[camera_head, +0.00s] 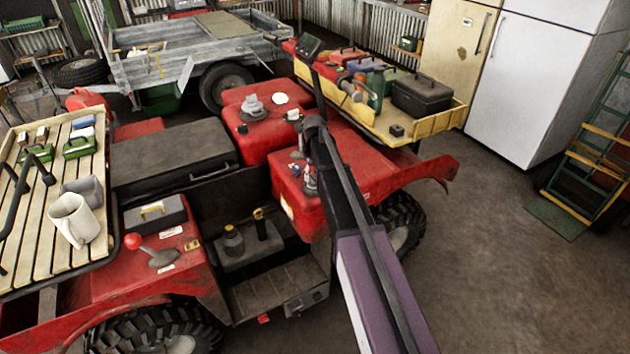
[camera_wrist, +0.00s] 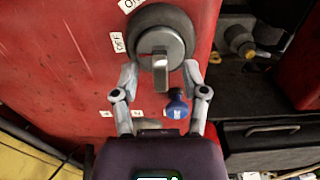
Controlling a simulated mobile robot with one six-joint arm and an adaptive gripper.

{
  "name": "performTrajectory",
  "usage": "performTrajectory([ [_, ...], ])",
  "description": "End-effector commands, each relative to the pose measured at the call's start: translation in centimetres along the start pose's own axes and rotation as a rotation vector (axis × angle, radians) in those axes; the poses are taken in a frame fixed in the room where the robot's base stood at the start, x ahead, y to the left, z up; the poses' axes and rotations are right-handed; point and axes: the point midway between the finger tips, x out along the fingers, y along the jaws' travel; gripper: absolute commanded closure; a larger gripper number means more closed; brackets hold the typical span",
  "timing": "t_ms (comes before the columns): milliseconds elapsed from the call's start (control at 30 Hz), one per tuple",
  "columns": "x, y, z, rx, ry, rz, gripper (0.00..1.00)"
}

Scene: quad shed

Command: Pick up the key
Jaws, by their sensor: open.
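In the wrist view a round grey switch with a dark collar (camera_wrist: 167,38) sits on a red panel. A flat metal piece, which looks like the key (camera_wrist: 160,72), stands out from its middle. A blue round piece with a white mark (camera_wrist: 177,106) is just below and to the right of it; I cannot tell if it is joined to the key. My gripper (camera_wrist: 160,76) is open, with one finger on each side of the key and gaps between. In the head view my arm hides most of this spot, and the key is too small to make out.
The red quad (camera_head: 250,140) fills the middle. A yellow tray (camera_head: 450,115) holds a dark toolbox (camera_head: 422,95). Bare floor lies at lower right.

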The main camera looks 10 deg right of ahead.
Motion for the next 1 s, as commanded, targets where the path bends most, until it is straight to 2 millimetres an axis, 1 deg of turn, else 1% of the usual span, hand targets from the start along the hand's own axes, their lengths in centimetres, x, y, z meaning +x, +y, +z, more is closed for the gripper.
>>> performTrajectory([
  [400,-0.03,-0.02,0.0,0.0,0.0,0.0,0.43],
  [433,-0.03,-0.02,0.0,0.0,0.0,0.0,0.49],
  [467,-0.03,-0.02,0.0,0.0,0.0,0.0,0.58],
  [500,-0.03,-0.02,0.0,0.0,0.0,0.0,0.7],
  [567,-0.03,-0.02,0.0,0.0,0.0,0.0,0.87],
  [600,-0.03,-0.02,0.0,0.0,0.0,0.0,0.99],
  [1000,-0.05,-0.04,-0.01,-0.001,0.0,0.0,1.0],
])
